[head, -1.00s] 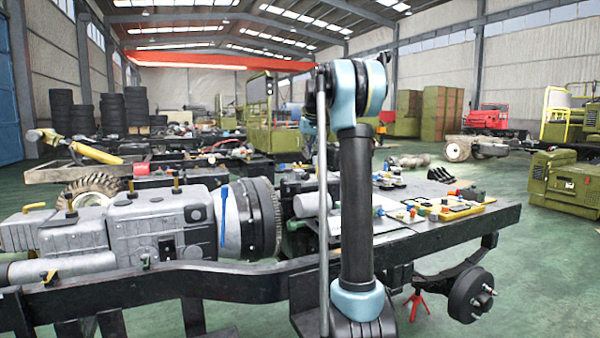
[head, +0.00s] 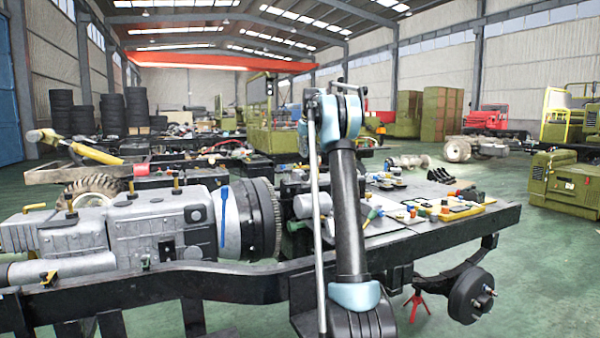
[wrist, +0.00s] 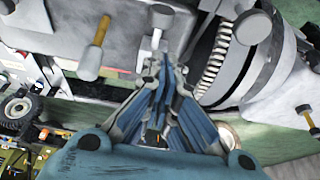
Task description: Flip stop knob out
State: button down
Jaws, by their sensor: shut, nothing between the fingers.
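A grey gearbox (head: 160,222) lies on the chassis frame in the head view, with several yellow-topped knobs on it. One such knob (head: 176,185) stands on its top. In the wrist view, a yellow-brown handle (wrist: 96,48) sticks out of the grey housing at upper left. A pale metal fitting with a grey cap (wrist: 160,17) is at top centre. I cannot tell which of these is the stop knob. My gripper (wrist: 158,72) is shut and empty, its tips just below that fitting; contact cannot be told. My gripper is not visible in the head view.
A toothed ring (head: 268,218) and a blue strip (head: 223,215) are at the gearbox's right end. The black chassis rail (head: 210,283) runs in front. A bench of small coloured parts (head: 440,225) stands at right. Green floor is open further right.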

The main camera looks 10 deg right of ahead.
aim_at(302, 176)
jog(key=shift+f, duration=0.15)
jog(key=x, duration=0.9)
jog(key=shift+w+a+f, duration=0.1)
jog(key=shift+w+f, duration=0.05)
jog(key=shift+f, duration=0.2)
jog(key=shift+a, duration=0.1)
